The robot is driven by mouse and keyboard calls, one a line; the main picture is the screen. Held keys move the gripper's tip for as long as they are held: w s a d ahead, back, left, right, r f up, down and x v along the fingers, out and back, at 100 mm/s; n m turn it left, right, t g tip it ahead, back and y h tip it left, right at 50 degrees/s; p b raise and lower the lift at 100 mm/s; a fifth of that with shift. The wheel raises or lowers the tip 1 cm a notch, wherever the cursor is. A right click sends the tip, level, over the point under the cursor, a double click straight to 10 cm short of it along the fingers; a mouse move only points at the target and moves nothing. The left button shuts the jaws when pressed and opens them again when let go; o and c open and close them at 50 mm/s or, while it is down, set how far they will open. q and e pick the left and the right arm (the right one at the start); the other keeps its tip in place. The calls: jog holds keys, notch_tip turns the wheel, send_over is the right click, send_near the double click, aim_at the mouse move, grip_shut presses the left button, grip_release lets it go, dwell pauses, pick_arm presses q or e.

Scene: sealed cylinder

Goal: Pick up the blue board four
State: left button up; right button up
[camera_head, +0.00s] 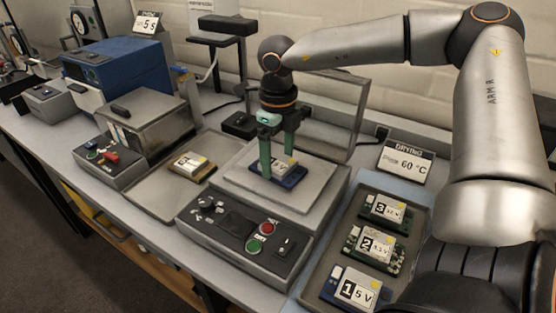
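A blue board (290,175) with a white and yellow label lies on the raised light plate of a grey machine in the middle. Its number is too small and covered to read. My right gripper (277,166) points straight down over this board, its two green fingers apart and one at each side of the label. The fingertips reach down to the board. I cannot tell whether they press on its edges or stand a little off. The board looks flat on the plate, with no clear gap below it. My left gripper is not in view.
A tray (318,271) at the right holds boards marked 3 (385,210), 2 (375,247) and 1 (350,290). A brownish board (192,165) lies on a grey surface to the left. A raised grey lid (330,115) stands close behind the gripper. A "DRYING 60 °C" sign (405,161) stands at right.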

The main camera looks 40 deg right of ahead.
jog(key=c, duration=1)
